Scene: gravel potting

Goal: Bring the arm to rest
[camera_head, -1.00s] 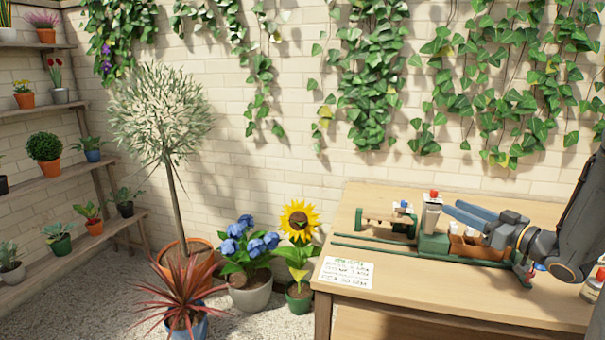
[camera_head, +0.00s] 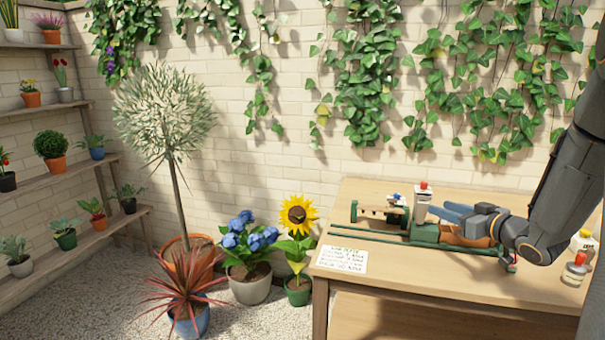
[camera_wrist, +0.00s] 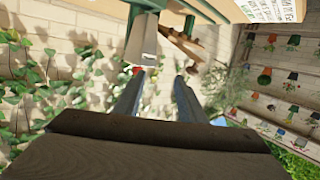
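My gripper (camera_head: 458,212) is over the wooden bench at the right of the head view, by the green bench fixture (camera_head: 428,233). Its two blue-grey fingers point left, toward the fixture's upright pale block (camera_head: 422,204) with a red top. In the wrist view, the fingers of my gripper (camera_wrist: 158,92) stand apart with nothing between them. That pale block (camera_wrist: 142,40) shows beyond the fingertips there. Whether any part touches the fixture is hard to tell.
The wooden bench (camera_head: 400,283) has clear top in front of the fixture. A written card (camera_head: 342,259) lies at its left edge. Bottles with red (camera_head: 576,268) and yellow tops stand at the far right near my arm. Potted plants stand on gravel to the left; an ivy-covered wall is behind.

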